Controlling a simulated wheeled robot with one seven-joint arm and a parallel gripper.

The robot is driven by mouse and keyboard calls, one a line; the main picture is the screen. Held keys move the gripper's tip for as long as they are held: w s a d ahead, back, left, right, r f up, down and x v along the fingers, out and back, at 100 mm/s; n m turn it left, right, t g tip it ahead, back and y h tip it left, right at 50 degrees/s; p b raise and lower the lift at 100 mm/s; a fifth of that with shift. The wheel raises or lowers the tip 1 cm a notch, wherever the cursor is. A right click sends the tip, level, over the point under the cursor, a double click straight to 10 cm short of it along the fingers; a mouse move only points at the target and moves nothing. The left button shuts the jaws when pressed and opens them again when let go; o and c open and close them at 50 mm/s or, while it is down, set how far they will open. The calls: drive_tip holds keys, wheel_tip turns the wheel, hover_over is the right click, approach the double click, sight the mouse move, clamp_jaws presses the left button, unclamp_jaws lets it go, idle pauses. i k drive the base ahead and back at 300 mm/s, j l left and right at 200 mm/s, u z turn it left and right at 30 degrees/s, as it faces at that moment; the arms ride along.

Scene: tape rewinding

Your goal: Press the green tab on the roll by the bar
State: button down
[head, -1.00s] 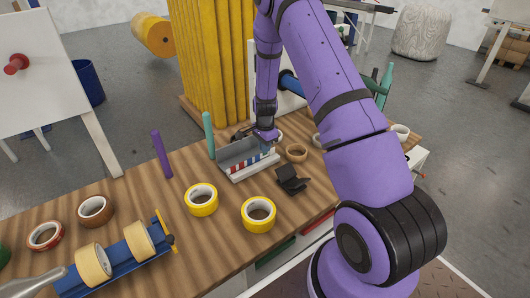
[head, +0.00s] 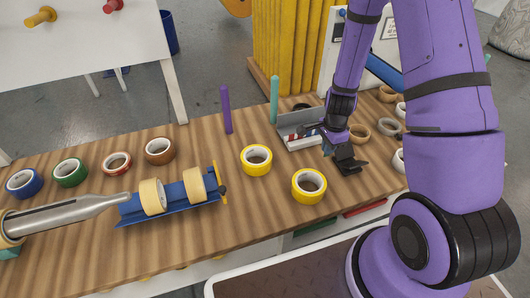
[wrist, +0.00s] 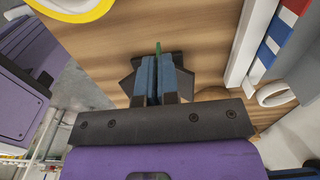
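A blue holder (head: 128,209) at the left of the wooden table carries two cream tape rolls. One roll (head: 195,184) sits beside the yellow bar (head: 219,182) at the holder's right end. The other roll (head: 152,197) is farther left. No green tab shows on either roll.
Two yellow tape rolls (head: 256,160) (head: 308,186) lie between the holder and my gripper. A grey tray (head: 290,123) with a striped strip is behind my gripper. Purple (head: 226,110) and teal (head: 274,99) posts stand at the back. A grey metal tool (head: 70,213) lies left of the holder.

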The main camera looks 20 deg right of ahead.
sight(221, 189)
drive_tip(key=k+j, duration=0.1)
drive_tip(key=j, duration=1.5)
drive_tip(key=k+j, duration=0.15)
drive_tip(key=j, duration=0.65)
